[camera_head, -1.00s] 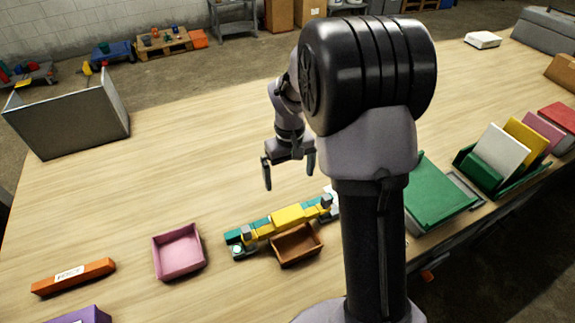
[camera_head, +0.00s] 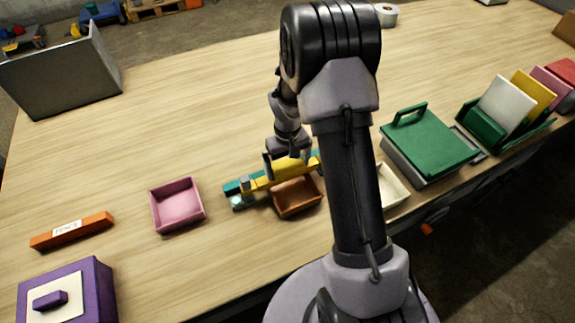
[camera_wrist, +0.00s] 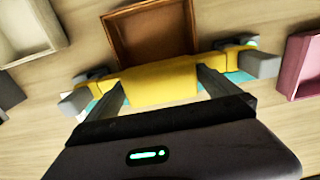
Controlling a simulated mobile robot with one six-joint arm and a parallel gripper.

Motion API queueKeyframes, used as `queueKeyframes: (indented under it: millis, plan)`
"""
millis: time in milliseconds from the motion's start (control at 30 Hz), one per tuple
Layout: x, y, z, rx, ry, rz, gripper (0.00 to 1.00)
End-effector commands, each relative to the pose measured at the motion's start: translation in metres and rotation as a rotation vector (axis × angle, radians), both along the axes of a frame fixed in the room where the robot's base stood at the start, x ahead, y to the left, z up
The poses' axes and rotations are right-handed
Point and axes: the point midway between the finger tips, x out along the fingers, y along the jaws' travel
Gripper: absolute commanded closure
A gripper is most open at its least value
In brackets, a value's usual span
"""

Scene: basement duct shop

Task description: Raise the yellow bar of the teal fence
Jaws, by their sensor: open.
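The teal fence (camera_head: 232,188) lies on the wooden table near its front edge, with the yellow bar (camera_head: 262,180) along it. In the wrist view the yellow bar (camera_wrist: 160,82) crosses the middle, its wide central block between my two fingers; grey end pieces and bits of the teal fence (camera_wrist: 236,77) show at the ends. My gripper (camera_head: 288,163) is down at the bar, and in the wrist view my gripper (camera_wrist: 160,82) is open around the central block. I cannot tell whether the fingers touch it. My arm hides the fence's right end in the head view.
A brown tray (camera_head: 298,210) sits close in front of the fence. A pink tray (camera_head: 177,224) is to the left, a cream tray (camera_head: 394,200) to the right. A green-lidded box (camera_head: 428,143) stands further right. The table behind the fence is clear.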

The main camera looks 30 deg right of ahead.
Motion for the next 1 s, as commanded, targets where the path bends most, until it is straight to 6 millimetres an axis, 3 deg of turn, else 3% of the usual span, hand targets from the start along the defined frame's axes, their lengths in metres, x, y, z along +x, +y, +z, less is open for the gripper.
queueKeyframes:
  millis: [167, 600, 733, 1000]
  plan:
    - [0.0, 0.0, 0.0, 0.0, 0.0, 0.0, 0.0]
    - [0.0, 0.0, 0.001, 0.0, 0.0, 0.0, 0.82]
    - [0.0, 0.0, 0.007, 0.0, -0.001, 0.0, 0.82]
    - [0.001, 0.0, 0.044, 0.0, -0.001, 0.0, 0.82]
